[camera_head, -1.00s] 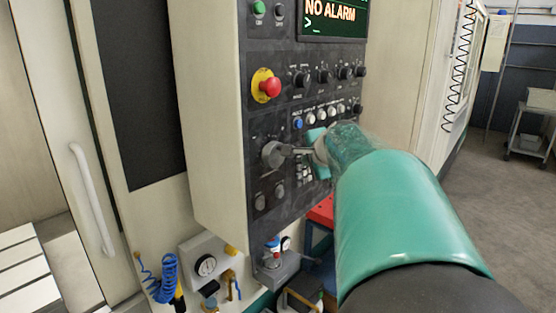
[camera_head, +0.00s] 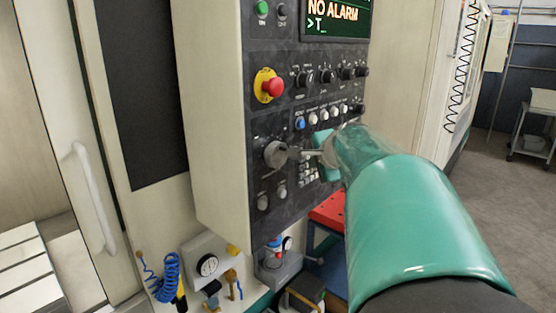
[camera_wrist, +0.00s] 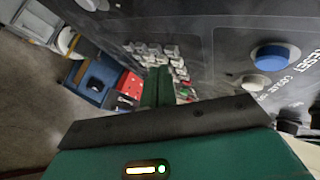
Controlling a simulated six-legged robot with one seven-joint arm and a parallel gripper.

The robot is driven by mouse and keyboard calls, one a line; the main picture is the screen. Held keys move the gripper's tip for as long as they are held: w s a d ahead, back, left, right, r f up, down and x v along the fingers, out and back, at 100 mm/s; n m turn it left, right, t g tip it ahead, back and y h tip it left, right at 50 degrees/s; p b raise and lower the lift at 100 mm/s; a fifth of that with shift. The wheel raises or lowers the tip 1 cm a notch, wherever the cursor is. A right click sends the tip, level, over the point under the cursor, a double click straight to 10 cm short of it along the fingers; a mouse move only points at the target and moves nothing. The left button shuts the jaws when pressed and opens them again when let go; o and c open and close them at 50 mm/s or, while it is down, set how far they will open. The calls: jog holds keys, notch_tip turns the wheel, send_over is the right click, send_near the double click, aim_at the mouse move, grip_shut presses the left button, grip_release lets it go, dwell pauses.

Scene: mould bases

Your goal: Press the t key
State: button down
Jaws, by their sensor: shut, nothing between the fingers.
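The control panel (camera_head: 282,120) of the machine stands in front of me, and its screen (camera_head: 335,18) reads "NO ALARM" with ">T" below. The small keypad (camera_head: 306,172) is low on the panel, partly hidden behind my arm and gripper. My gripper (camera_head: 304,153) is shut and empty, its fingertips at the keypad's upper part. In the wrist view the shut green fingers (camera_wrist: 158,85) reach to the grey keys (camera_wrist: 152,52). The t key cannot be told apart; key letters are too small to read, and I cannot tell whether the fingertips touch a key.
A large grey knob (camera_head: 275,154) sits just left of my fingertips. A red emergency button (camera_head: 271,86) is higher up. A blue reset button (camera_head: 300,123) and several white buttons are above the keypad. A red-topped cart (camera_head: 328,211) stands below, right of the panel.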

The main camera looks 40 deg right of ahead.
jog(key=shift+s, duration=0.1)
jog(key=shift+s+d, duration=0.15)
jog(key=shift+s, duration=1.05)
jog(key=shift+s+d, duration=0.1)
jog(key=shift+s, duration=1.1)
dwell(0.6)
